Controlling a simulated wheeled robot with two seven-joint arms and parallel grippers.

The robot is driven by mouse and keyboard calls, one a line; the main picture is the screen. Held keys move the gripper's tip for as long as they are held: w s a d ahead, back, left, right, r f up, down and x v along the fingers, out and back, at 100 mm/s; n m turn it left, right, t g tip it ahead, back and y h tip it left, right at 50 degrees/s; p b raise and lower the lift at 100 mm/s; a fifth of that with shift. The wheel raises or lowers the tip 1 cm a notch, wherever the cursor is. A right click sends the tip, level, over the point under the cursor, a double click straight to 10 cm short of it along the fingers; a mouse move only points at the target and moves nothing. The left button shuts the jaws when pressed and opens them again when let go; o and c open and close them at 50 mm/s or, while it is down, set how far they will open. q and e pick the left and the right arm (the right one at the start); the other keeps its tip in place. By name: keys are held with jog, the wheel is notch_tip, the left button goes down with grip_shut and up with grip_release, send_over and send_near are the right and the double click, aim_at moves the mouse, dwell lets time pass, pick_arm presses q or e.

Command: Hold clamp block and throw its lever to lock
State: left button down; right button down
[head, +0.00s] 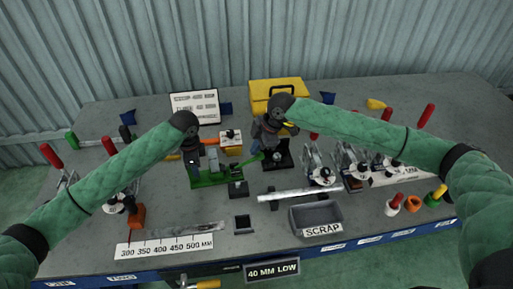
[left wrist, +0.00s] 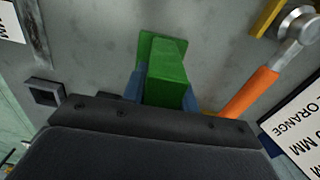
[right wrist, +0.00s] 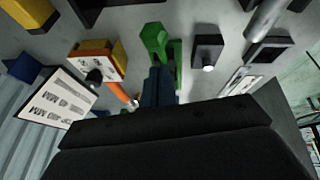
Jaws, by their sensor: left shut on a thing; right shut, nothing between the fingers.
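The green clamp block (head: 207,180) stands on the table left of the middle. Its green lever (head: 250,159) points right, low and slightly raised, toward my right gripper. My left gripper (head: 193,172) is shut on the block. In the left wrist view the block (left wrist: 165,72) sits between the blue fingers. My right gripper (head: 264,152) is shut and empty, close to the lever's end. In the right wrist view green parts (right wrist: 154,38) show just beyond its closed fingertips (right wrist: 158,78); I cannot tell whether they touch. My grippers hide part of the block and lever.
A small dark block (head: 238,188) stands right in front of the clamp. A metal tube (head: 300,194) and the grey scrap bin (head: 318,218) lie front right. An orange-handled tool (left wrist: 250,92) lies close behind the clamp. Toggle clamps (head: 350,160) stand at right, a yellow box (head: 275,90) behind.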

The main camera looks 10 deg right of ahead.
jog(key=a+r+v, duration=0.1)
jog(key=a+v, duration=0.1)
jog(key=v, duration=1)
jog(key=shift+s+r, duration=0.25)
jog(key=shift+r, duration=0.1)
pick_arm(q)
jog(key=c, duration=0.8)
grip_release()
jog(key=shift+o, duration=0.2)
jog(key=shift+r, duration=0.1)
pick_arm(e)
jog(key=shift+r, duration=0.1)
pick_arm(q)
notch_tip(320, 180, up, 8)
jog(key=p, duration=0.7)
pick_arm(e)
notch_tip(320, 180, up, 7)
jog(key=shift+r, duration=0.1)
